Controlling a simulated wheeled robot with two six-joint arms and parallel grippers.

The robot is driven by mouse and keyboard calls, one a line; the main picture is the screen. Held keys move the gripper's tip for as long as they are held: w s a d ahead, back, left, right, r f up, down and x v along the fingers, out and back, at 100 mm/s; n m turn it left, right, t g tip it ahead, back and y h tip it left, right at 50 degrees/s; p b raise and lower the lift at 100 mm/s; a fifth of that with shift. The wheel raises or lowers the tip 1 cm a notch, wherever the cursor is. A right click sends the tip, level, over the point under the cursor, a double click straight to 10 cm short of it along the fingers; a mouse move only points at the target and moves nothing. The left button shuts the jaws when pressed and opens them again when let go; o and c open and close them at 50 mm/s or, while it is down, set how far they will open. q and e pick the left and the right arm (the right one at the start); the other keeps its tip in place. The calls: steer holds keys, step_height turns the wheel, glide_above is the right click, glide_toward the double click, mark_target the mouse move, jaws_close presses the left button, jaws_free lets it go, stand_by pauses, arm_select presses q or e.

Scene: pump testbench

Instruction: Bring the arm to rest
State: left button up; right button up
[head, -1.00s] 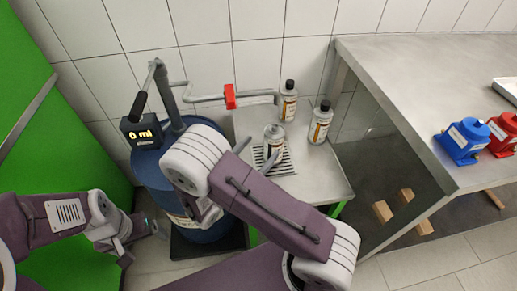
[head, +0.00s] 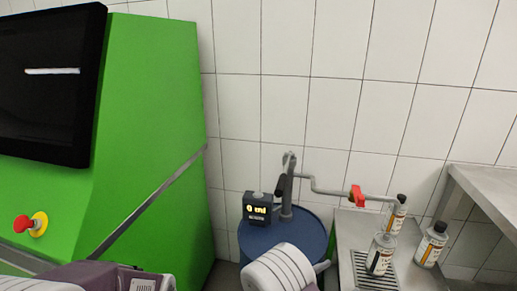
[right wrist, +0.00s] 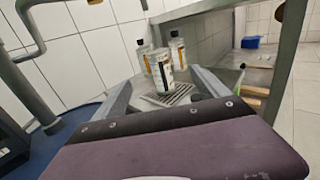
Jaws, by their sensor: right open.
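My right gripper (right wrist: 160,80) is open in the right wrist view, its two grey fingers apart. An uncapped bottle (right wrist: 163,72) stands upright on the drip grate beyond the fingers, with no visible contact. In the head view this bottle (head: 381,254) stands at the lower right. My right arm (head: 280,270) shows only as a grey-white joint at the bottom edge, in front of the blue drum (head: 285,237); its gripper cannot be made out there. Part of my left arm (head: 105,277) shows at the bottom left, and its gripper is out of view.
Two black-capped bottles (head: 396,215) (head: 431,245) stand on the small steel table. A pipe with a red valve (head: 357,197) runs above it. A display (head: 257,208) reads 0 ml. A green cabinet (head: 150,130) with a screen (head: 50,85) and emergency stop (head: 30,224) fills the left.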

steer(key=s+d+r+m+g, duration=0.3)
steer(key=d+m+g, duration=0.1)
steer(key=d, duration=0.2)
steer(key=s+d+r+m+g, duration=0.3)
steer(key=d+m+g, duration=0.1)
steer(key=d, duration=0.2)
steer(key=s+a+f+m+g+y, duration=0.2)
steer(key=s+f+m+y, duration=0.2)
steer(key=s+m+y, duration=0.15)
steer(key=s+a+f+m+g+y, duration=0.25)
steer(key=s+f+m+y, duration=0.2)
steer(key=s, duration=0.25)
steer(key=w+a+m+t+y+p, duration=0.2)
steer(key=w+a+m+t+y, duration=0.4)
steer(key=a, duration=0.4)
arm_select(q)
step_height(320, 180, up, 21)
steer(key=p, duration=1.9)
steer(key=shift+w+d+r, duration=0.15)
steer(key=shift+d+r, duration=0.05)
steer(key=shift+d, duration=0.15)
arm_select(e)
step_height(320, 180, up, 19)
steer(key=g, duration=0.1)
steer(key=shift+w, duration=0.3)
